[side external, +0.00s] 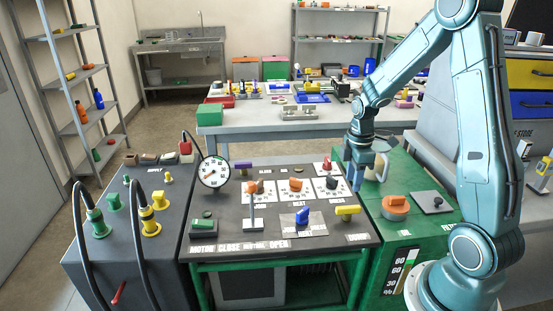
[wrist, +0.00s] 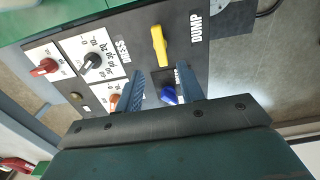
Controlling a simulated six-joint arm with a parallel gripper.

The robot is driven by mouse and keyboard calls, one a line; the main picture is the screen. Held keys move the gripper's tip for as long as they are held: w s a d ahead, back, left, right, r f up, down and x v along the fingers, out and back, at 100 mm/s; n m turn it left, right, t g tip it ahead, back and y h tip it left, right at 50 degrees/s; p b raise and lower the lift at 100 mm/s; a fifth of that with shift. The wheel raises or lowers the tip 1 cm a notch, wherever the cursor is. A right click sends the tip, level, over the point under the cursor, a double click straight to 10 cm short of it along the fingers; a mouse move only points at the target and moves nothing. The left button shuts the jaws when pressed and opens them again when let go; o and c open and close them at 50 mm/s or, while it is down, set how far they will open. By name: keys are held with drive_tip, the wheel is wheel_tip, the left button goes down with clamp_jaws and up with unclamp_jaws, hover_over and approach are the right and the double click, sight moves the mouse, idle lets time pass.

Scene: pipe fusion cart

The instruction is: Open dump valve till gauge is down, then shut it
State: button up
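The dump valve is a yellow lever handle (side external: 347,210) at the right front of the dark panel. In the wrist view the yellow handle (wrist: 160,46) lies beside the printed DUMP label, just beyond my fingertips. The round white gauge (side external: 213,171) stands at the panel's back left; its needle is too small to read surely. My gripper (side external: 359,184) hangs above the panel's right edge, behind the yellow handle and apart from it. In the wrist view my gripper (wrist: 160,76) has its two blue fingers spread, with nothing held between them.
A blue knob (side external: 302,215) is left of the yellow handle; it also shows near my right finger in the wrist view (wrist: 169,95). Orange (side external: 295,185) and black (side external: 331,182) knobs sit on white dials behind. An orange round part (side external: 396,204) lies on the green cart at right.

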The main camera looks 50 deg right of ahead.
drive_tip(key=shift+r, duration=2.15)
drive_tip(key=s+a+r+m+t, duration=0.2)
drive_tip(key=s+a+r+m, duration=0.2)
drive_tip(key=a+r, duration=0.65)
drive_tip(key=s+a+r+m+t, duration=0.3)
drive_tip(key=s+a+r+m, duration=0.1)
drive_tip(key=s+a, duration=0.4)
drive_tip(key=shift+s+a+m+t, duration=0.3)
drive_tip(key=shift+s+m, duration=0.3)
drive_tip(key=shift+s, duration=0.05)
